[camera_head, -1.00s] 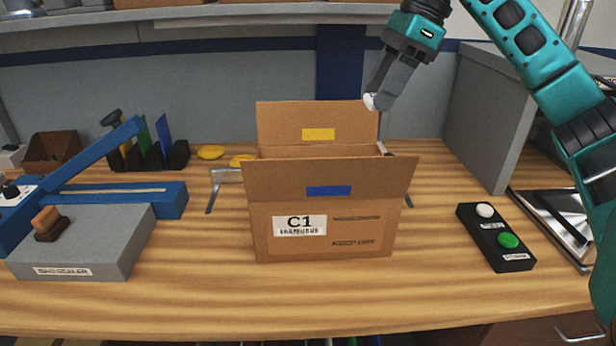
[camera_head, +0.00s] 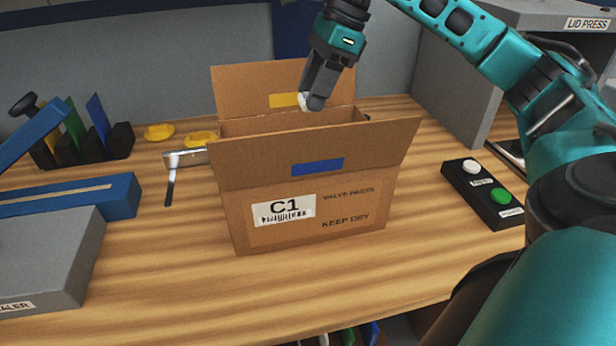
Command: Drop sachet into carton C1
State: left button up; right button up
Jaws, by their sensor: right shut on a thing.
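The carton C1 (camera_head: 300,217) stands upright on the wooden bench with its front and back flaps raised. It bears a C1 label and a blue patch on the front flap. My right gripper (camera_head: 308,104) points down over the carton's opening, in front of the back flap. It is shut on a small white thing, the sachet (camera_head: 304,98), of which only a little shows beside the fingers. The inside of the carton is mostly hidden by the front flap. My left gripper is not in view.
A blue and grey sealer (camera_head: 50,250) stands at the left, near a rack (camera_head: 90,145) of coloured pieces. Two yellow items (camera_head: 159,132) lie behind the carton's left side. A black button box (camera_head: 484,193) is at the right. The bench front is clear.

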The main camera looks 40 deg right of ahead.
notch_tip(320, 180, down, 2)
jog(key=shift+f+b, duration=0.15)
jog(key=shift+b, duration=0.45)
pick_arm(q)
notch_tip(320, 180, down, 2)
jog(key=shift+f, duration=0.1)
pick_arm(e)
jog(key=o, duration=0.6)
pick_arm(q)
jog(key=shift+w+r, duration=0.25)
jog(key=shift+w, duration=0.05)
pick_arm(e)
jog(key=o, duration=0.5)
pick_arm(q)
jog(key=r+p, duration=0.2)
jog(key=p, duration=0.1)
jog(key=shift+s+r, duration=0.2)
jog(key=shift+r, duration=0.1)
pick_arm(e)
jog(key=v, duration=1.3)
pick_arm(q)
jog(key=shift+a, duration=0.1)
